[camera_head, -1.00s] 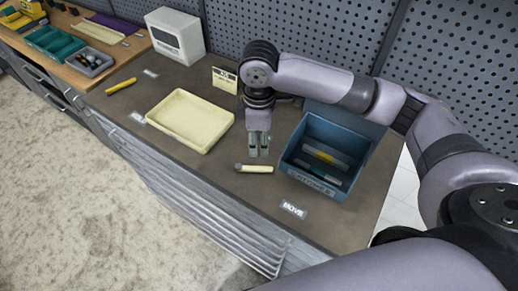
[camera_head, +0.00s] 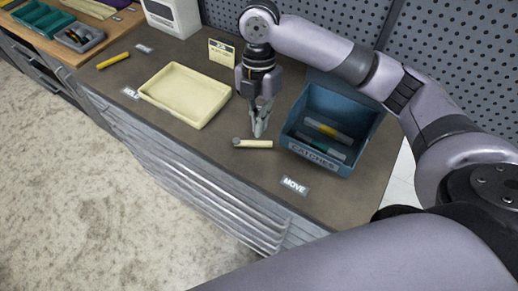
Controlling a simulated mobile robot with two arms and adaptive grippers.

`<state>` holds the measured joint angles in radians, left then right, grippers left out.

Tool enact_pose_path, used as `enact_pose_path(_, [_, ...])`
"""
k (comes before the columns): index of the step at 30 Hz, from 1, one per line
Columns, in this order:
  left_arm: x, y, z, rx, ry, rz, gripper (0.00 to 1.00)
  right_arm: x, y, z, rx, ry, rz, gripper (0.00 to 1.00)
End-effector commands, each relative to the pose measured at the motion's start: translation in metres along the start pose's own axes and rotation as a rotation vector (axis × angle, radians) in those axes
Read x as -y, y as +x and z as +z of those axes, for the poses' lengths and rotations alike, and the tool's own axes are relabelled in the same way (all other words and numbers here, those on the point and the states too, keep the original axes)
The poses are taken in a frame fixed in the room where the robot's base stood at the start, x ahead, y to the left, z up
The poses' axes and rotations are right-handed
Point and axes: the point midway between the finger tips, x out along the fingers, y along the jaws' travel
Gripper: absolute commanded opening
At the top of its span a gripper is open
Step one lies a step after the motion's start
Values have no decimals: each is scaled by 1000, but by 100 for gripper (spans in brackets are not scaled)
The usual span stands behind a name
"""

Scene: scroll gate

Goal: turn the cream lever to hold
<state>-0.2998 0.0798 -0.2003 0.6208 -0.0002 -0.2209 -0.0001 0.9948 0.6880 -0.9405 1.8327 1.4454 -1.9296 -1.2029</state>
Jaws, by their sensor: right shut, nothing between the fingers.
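The cream lever (camera_head: 256,144) is a short bar on the counter top, with a grey round pivot at its left end. It points to the right. The HOLD label (camera_head: 131,94) is at the counter's front edge to the left, and the MOVE label (camera_head: 294,185) is at the front right. My right gripper (camera_head: 259,134) points down, shut and empty, just behind the lever's bar. Whether its tips touch the bar I cannot tell. My left gripper is out of view.
A blue CATCHES bin (camera_head: 318,164) with several bars stands close right of the lever. A cream tray (camera_head: 185,95) lies to the left. A small sign (camera_head: 221,53) stands behind. A yellow bar (camera_head: 113,61) lies at far left. The counter in front of the lever is clear.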

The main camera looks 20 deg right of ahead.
Motion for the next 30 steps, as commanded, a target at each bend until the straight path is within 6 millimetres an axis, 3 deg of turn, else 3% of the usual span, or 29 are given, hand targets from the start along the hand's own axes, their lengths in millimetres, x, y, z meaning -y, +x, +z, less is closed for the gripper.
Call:
enact_pose_path(6, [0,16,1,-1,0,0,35,3,6,-5,-71,-350,-18,0])
enact_pose_path(14, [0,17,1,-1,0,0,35,5,10,-8,-97,-468,-20,0])
enact_pose_path(19, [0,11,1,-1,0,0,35,8,34,-10,-98,-467,-24,0])
enact_pose_path(29, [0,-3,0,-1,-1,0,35,10,104,-17,-98,-465,-23,0])
enact_pose_path(30, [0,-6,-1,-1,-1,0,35,7,102,-12,-93,-461,-18,0])
